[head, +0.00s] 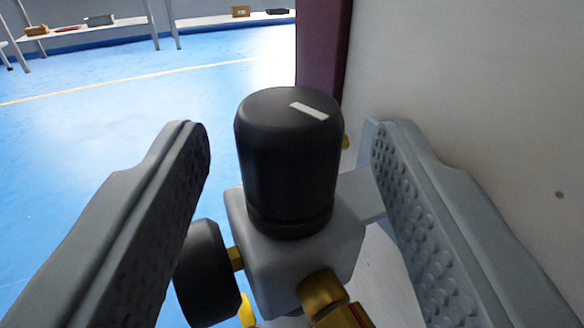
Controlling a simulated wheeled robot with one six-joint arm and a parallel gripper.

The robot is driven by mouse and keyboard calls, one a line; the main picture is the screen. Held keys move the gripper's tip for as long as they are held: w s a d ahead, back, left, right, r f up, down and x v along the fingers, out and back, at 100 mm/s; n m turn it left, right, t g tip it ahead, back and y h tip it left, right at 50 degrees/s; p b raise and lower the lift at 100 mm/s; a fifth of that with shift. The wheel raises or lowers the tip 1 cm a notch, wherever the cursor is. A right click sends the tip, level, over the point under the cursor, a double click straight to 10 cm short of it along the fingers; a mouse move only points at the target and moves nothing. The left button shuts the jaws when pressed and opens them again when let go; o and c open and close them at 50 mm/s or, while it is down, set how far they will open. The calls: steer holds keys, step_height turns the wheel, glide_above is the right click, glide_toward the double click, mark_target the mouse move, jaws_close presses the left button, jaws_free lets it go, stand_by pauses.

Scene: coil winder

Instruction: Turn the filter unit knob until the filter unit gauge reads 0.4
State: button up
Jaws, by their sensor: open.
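The filter unit knob (285,170) is a black upright cylinder with a white mark on its top, pointing toward the right. It sits on a grey valve body (300,250) in the middle of the head view. A round black part, seen from the side or back (207,272), is attached to the left of the body by a brass fitting; it may be the gauge. No dial reading shows. My gripper (290,145) is open, one finger to the left of the knob and one to the right, with a gap on both sides and no contact visible.
A pale wall or panel (470,90) stands close on the right, with a dark maroon edge (320,45). A brass fitting (322,292) sticks out at the front of the body. The blue floor (120,120) is open on the left, with shelves (140,22) far back.

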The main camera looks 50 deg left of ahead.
steer(key=v, duration=1.4)
steer(key=shift+s+d, duration=0.25)
steer(key=shift+d, duration=0.1)
